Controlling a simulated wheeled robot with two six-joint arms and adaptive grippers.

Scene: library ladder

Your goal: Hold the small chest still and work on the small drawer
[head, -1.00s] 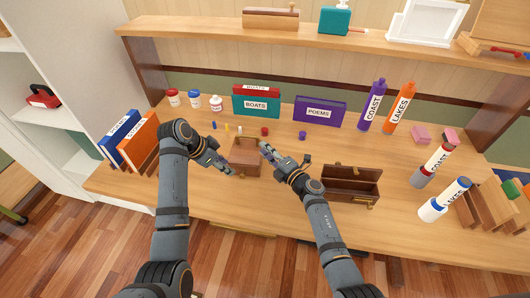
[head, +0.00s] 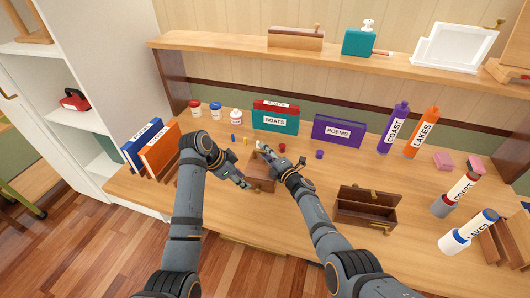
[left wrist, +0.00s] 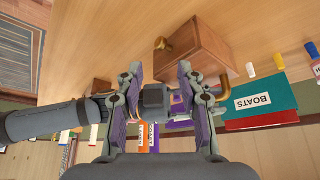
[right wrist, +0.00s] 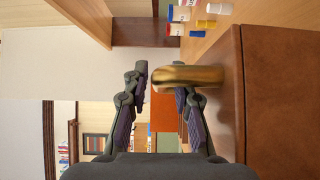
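The small brown chest (head: 262,184) stands on the desk, partly hidden by my grippers in the head view. The left wrist view shows its brown body (left wrist: 200,45), a round brass knob (left wrist: 163,46) on one face and a curved brass handle (left wrist: 217,94) at another side. My left gripper (head: 248,187) is open at the chest's front left. My right gripper (head: 265,150) is open over the chest's far side. In the right wrist view, a brass handle (right wrist: 188,77) overlaps the right finger beside the chest wall (right wrist: 285,90); contact is unclear. I cannot make out the drawer's opening.
An open brown wooden box (head: 365,210) stands to the right. Several small bottles and pieces lie behind the chest, with the BOATS book (head: 275,121) and POEMS book (head: 338,132). Orange and blue books (head: 152,150) stand left. The desk front (head: 290,215) is mostly clear.

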